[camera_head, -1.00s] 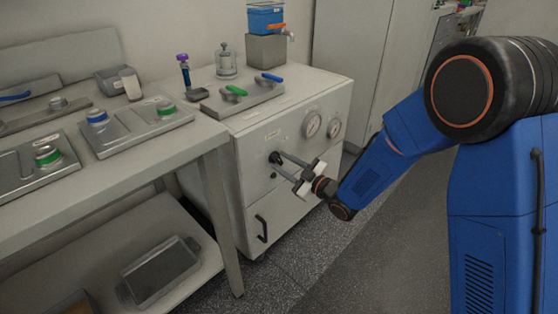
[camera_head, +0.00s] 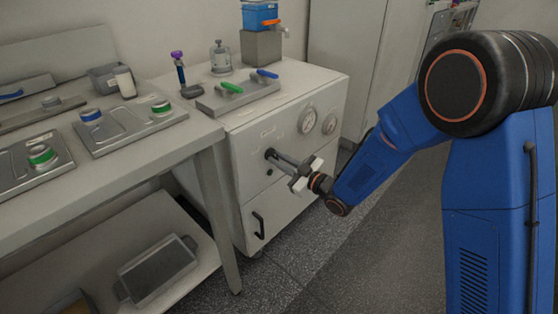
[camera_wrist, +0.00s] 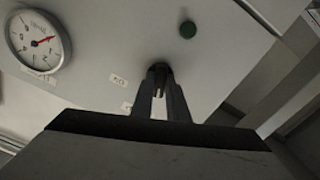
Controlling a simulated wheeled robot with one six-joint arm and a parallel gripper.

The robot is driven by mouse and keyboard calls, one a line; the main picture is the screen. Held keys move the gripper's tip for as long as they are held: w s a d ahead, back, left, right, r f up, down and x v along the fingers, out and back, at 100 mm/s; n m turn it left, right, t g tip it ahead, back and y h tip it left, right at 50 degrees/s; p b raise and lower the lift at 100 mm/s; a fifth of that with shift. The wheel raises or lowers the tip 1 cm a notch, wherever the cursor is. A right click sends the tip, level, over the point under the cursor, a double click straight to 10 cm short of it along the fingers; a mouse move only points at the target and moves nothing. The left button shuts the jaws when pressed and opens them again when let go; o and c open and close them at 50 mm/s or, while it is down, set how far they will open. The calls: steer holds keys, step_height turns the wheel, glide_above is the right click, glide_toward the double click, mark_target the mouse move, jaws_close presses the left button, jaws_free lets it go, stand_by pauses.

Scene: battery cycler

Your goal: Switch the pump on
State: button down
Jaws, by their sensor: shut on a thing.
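The pump cabinet (camera_head: 235,165) is a pale box with a dark rotary switch (camera_head: 269,154) on its front panel. My gripper (camera_head: 272,155) reaches the panel from the right, its two long fingers close together and shut on the switch. In the wrist view my gripper (camera_wrist: 158,72) has its fingertips on either side of the dark switch (camera_wrist: 158,67), which they mostly hide. I cannot tell which way the switch is turned. A small dark green button (camera_wrist: 188,29) sits beside the switch; small labels (camera_wrist: 118,79) are nearby.
Two round gauges (camera_head: 306,121) are on the panel right of the switch; one gauge (camera_wrist: 38,40) shows large in the wrist view. A black door handle (camera_head: 258,225) is below. A bench (camera_head: 205,140) stands at left.

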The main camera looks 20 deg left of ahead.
steer(key=m, duration=1)
steer(key=shift+f, duration=0.1)
stand_by(0.6)
steer(key=c, duration=1.7)
jaws_free()
steer(key=shift+d, duration=0.1)
